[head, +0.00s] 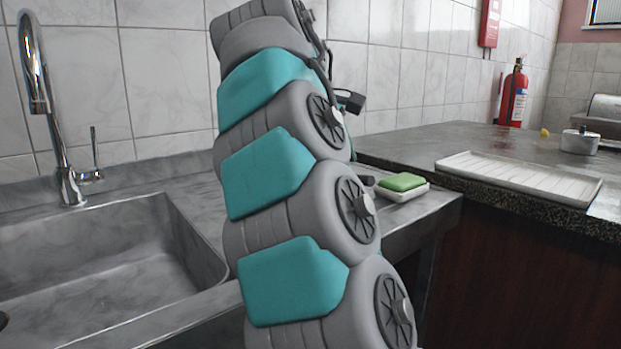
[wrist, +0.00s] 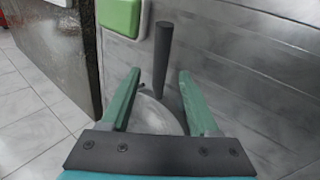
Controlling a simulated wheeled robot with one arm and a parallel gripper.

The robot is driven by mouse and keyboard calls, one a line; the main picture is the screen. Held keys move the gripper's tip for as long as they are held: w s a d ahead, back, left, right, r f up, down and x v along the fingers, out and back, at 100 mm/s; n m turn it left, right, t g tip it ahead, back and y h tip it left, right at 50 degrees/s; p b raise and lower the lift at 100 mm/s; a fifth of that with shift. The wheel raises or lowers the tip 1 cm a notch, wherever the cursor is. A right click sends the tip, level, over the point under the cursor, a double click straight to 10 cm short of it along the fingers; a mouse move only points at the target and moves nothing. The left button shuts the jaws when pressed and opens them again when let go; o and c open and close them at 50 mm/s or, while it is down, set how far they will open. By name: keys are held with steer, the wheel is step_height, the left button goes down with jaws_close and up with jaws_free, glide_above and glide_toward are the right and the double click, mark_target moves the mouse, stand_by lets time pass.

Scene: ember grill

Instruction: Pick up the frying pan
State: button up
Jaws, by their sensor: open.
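The frying pan (wrist: 152,117) shows in the wrist view as a pale round body with a dark straight handle (wrist: 163,52). It lies on the grey metal counter. My gripper (wrist: 160,74) is open, its two green fingers pointing toward the pan. In the picture the handle's lower part appears between the fingertips and the pan body between the fingers. I cannot tell how high the fingers are above it. My gripper's base hides the near part of the pan. In the head view my arm hides the pan body; a small dark tip (head: 367,180) beside the arm may be its handle.
A green sponge (head: 402,182) on a white dish sits close to the handle. A sink (head: 110,262) with a tall tap (head: 62,150) is at left. At right, a dark counter holds a white ribbed tray (head: 520,178) and a small metal pot (head: 580,141).

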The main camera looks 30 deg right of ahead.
steer(key=shift+x, duration=2.6)
jaws_close()
